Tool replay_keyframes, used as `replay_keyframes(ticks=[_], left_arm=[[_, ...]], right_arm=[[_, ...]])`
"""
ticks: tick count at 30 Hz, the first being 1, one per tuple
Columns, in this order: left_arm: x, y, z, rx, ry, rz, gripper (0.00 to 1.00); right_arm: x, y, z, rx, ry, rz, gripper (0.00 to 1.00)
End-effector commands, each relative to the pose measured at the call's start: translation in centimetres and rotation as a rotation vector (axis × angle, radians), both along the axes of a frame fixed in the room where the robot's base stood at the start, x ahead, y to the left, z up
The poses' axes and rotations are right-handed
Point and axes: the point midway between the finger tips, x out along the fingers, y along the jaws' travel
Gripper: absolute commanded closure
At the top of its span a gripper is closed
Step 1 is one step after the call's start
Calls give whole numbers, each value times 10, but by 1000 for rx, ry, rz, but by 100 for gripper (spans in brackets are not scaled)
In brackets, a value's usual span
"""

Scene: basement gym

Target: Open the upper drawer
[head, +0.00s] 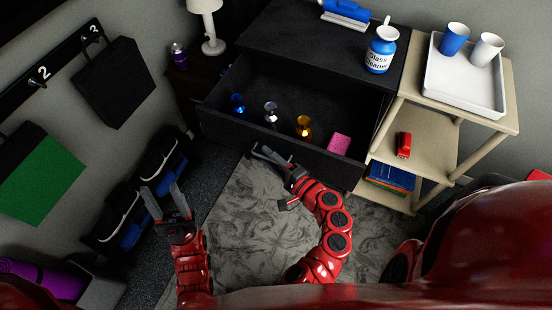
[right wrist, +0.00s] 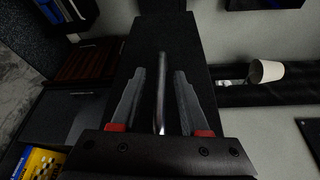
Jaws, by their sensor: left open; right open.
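The upper drawer (head: 227,113) of the black dresser (head: 310,38) is pulled well out, and its inside shows. In it stand a blue item (head: 237,104), a silver item (head: 271,113), a gold item (head: 304,127) and a pink block (head: 339,144). My right gripper (head: 262,152) is open at the drawer's front. In the right wrist view a metal bar handle (right wrist: 161,95) lies between its spread fingers (right wrist: 152,62), with gaps on both sides. My left gripper (head: 160,188) is open and empty, left of the drawer, above the floor.
A beige shelf (head: 432,128) on the right holds a white tray (head: 462,88) with two cups and a red toy car (head: 404,145). Shoes (head: 163,157) lie at the left wall. The grey rug (head: 240,215) is clear.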

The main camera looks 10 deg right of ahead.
Motion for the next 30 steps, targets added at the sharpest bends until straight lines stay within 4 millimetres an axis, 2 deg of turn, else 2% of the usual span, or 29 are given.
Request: replay_keyframes(ticks=[5, 8, 21, 30], left_arm=[[0, 0, -1, 0, 0, 0, 50], [0, 0, -6, 0, 0, 0, 50], [0, 0, -43, 0, 0, 0, 50], [0, 0, -53, 0, 0, 0, 50]], right_arm=[[-2, -3, 0, 0, -1, -2, 55], [-11, -9, -1, 0, -2, -3, 55], [-91, -65, 3, -4, 1, -10, 55], [-119, -81, 8, -3, 2, -4, 55]])
